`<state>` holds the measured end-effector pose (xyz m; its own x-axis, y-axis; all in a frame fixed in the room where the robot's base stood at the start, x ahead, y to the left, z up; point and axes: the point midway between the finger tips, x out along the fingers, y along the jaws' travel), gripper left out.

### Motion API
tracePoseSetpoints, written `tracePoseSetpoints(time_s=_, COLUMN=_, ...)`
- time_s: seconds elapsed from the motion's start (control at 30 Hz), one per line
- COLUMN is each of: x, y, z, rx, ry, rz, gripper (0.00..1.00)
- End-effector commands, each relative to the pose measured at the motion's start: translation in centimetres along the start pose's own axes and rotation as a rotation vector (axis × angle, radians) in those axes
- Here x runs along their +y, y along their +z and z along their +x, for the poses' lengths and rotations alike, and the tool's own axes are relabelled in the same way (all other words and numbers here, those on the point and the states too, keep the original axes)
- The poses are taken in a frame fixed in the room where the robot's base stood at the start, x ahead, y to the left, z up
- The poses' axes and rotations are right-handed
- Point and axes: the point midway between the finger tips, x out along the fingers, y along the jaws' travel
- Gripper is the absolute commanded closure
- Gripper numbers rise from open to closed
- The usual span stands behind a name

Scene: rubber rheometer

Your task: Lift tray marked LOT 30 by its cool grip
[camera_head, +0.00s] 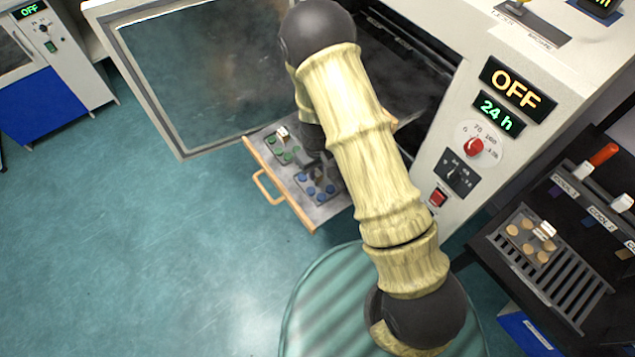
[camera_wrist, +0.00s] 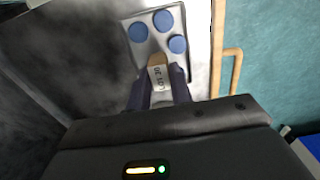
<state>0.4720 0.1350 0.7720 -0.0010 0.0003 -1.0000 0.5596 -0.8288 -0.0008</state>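In the wrist view, a grey metal tray (camera_wrist: 150,48) with several blue discs lies on a pulled-out shelf. Its upright grip has a tan top and a white label (camera_wrist: 160,78), which appears to read LOT 30 upside down. My gripper (camera_wrist: 160,82) has one dark finger on each side of this grip, very near it or touching; I cannot tell whether they press on it. In the head view, the blue-disc tray (camera_head: 318,188) is partly hidden by my arm, and so is my gripper (camera_head: 318,168). The tray looks flat on the shelf.
A tray with green discs (camera_head: 283,152) shares the shelf (camera_head: 318,215), which has an orange front handle (camera_head: 268,188). The oven's glass door (camera_head: 190,75) stands open, its display (camera_head: 517,86) reading OFF. A tray with tan discs (camera_head: 525,240) sits on a slatted rack (camera_head: 565,285).

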Motion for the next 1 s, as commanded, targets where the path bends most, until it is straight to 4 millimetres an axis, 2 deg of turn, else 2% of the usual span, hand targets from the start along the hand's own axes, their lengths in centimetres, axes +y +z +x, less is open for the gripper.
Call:
tracePoseSetpoints(time_s=0.5, x=-0.1, y=-0.1, z=-3.0, rx=0.001, ry=0.001, rz=-0.002, gripper=1.00)
tracePoseSetpoints(time_s=1.0, x=0.0, y=0.0, z=-3.0, rx=0.000, ry=0.000, rz=-0.001, gripper=1.00)
